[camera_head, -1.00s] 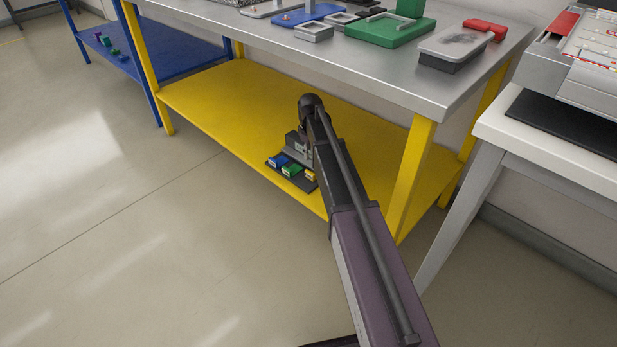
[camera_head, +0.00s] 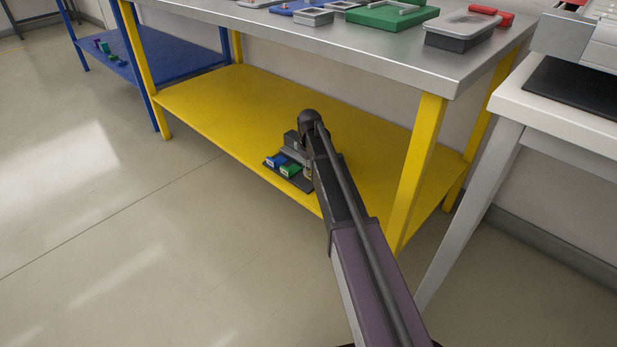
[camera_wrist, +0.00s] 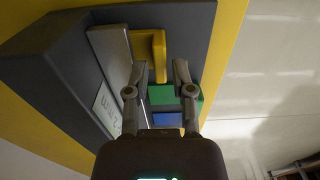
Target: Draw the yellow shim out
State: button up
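The yellow shim (camera_wrist: 159,62) shows in the wrist view as a bent yellow piece against the dark holder (camera_wrist: 62,70). My gripper (camera_wrist: 160,66) is open, its two fingertips apart at the near part of the yellow shim, with a gap at the right finger. A green shim (camera_wrist: 161,94) and a blue shim (camera_wrist: 167,120) lie behind and between the fingers. In the head view the blue shim (camera_head: 276,160) and green shim (camera_head: 290,170) sit at the holder's front; my arm hides the yellow shim and the fingers.
The holder stands on the yellow lower shelf (camera_head: 220,110) near its front edge. The steel tabletop (camera_head: 350,45) is above, with a yellow leg (camera_head: 416,165) to the right of my arm. A white table (camera_head: 560,120) stands further right. The floor at left is clear.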

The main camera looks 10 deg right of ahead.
jog(key=shift+f+b, duration=0.65)
jog(key=shift+f, duration=0.25)
grip_shut()
